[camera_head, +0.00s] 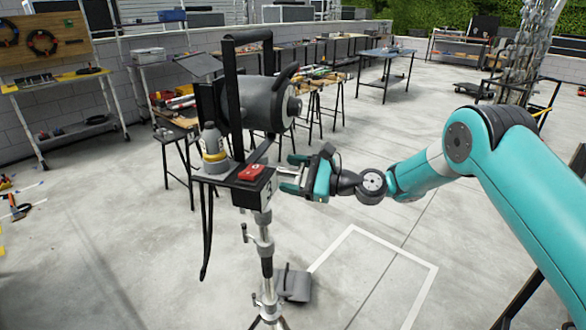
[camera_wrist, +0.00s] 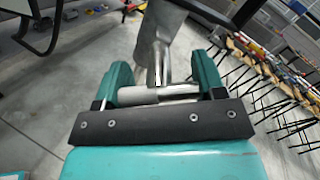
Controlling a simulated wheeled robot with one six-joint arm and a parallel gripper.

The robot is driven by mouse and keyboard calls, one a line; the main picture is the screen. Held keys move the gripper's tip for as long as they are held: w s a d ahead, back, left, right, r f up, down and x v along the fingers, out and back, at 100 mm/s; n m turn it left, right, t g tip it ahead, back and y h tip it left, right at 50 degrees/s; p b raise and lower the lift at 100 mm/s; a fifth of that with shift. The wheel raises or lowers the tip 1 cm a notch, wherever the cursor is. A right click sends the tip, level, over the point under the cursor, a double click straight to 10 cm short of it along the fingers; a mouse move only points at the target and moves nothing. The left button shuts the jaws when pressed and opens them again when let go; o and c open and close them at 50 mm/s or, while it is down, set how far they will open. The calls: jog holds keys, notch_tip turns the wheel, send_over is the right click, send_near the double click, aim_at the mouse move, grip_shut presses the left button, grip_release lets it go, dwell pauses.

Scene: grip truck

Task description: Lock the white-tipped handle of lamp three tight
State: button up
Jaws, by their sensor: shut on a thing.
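The lamp (camera_head: 262,103), dark grey with a black yoke, stands on a silver tripod stand (camera_head: 263,225). A box with a red switch (camera_head: 251,173) and a partly legible number sits under it. My gripper (camera_head: 290,174) is just right of this box, at the top of the stand. In the wrist view, the gripper (camera_wrist: 163,74) has its two teal fingers on either side of a pale metal handle (camera_wrist: 145,96). It is shut on this handle, which joins a silver stem (camera_wrist: 156,50). In the head view the handle is mostly hidden by the box and fingers.
A grey and yellow bottle-like thing (camera_head: 213,148) stands on the lamp's small shelf. A black cable (camera_head: 206,230) hangs below it. A dark grey bag-like thing (camera_head: 295,284) is by the tripod's foot. Work tables line the wall behind.

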jog(key=shift+m+p, duration=0.7)
jog(key=shift+m, duration=1.5)
jog(key=shift+s, duration=0.1)
jog(key=o, duration=0.9)
